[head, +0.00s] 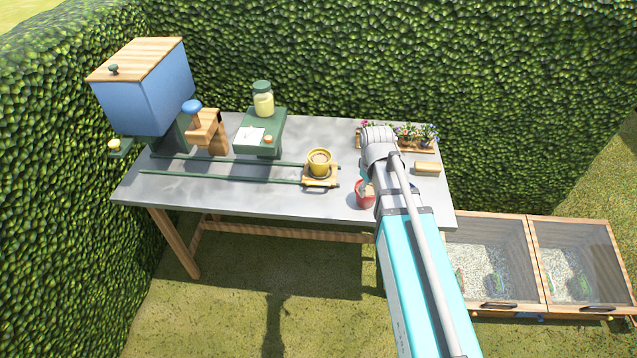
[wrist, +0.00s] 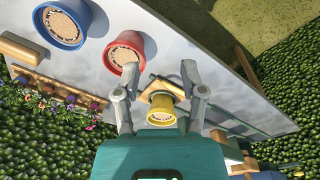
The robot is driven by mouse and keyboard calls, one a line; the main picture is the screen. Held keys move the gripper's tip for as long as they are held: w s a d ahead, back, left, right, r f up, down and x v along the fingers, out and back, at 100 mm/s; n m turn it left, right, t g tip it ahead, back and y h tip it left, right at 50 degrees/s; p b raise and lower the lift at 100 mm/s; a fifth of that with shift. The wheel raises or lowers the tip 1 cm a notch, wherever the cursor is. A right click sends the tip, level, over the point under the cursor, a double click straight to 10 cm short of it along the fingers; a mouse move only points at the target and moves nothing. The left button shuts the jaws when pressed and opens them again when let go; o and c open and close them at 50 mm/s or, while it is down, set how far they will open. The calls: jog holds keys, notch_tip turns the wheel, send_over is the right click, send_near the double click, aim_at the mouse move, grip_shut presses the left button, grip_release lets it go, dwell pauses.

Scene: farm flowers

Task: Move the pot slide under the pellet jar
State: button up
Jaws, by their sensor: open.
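The pot slide (head: 310,182) is a wooden carriage with a dark handle at the right part of two green rails. A yellow pot (head: 319,163) with brown filling stands on it. The pellet jar (head: 263,104), pale yellow with a green lid, stands on a green dispenser at the table's back, left of the slide. In the wrist view my gripper (wrist: 160,97) is open, its fingers spread, with the yellow pot (wrist: 161,103) showing between them. I cannot tell how far off the pot is. My arm hides most of the gripper in the head view.
A red pot (head: 362,199) stands right of the slide; a blue pot (wrist: 62,24) shows in the wrist view. A flower tray (head: 437,150) and wooden block (head: 427,168) lie at the back right. A blue hopper (head: 147,92) stands left. The rails (head: 222,177) look clear leftward.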

aim_at(320, 183)
jog(key=w+a+n+t, duration=0.1)
jog(key=w+a+n, duration=0.9)
jog(key=w+a, duration=0.3)
jog(key=shift+a+f+n+b, duration=0.3)
jog(key=shift+a+f+b, duration=0.15)
jog(key=shift+a, duration=0.5)
jog(key=shift+f, duration=0.1)
jog(key=f+b, duration=0.4)
jog(key=w+f+b, duration=0.1)
jog(key=f+b, duration=0.4)
jog(key=w+f+b, duration=0.1)
jog(key=f+b, duration=0.3)
jog(key=shift+w+f, duration=0.2)
grip_shut()
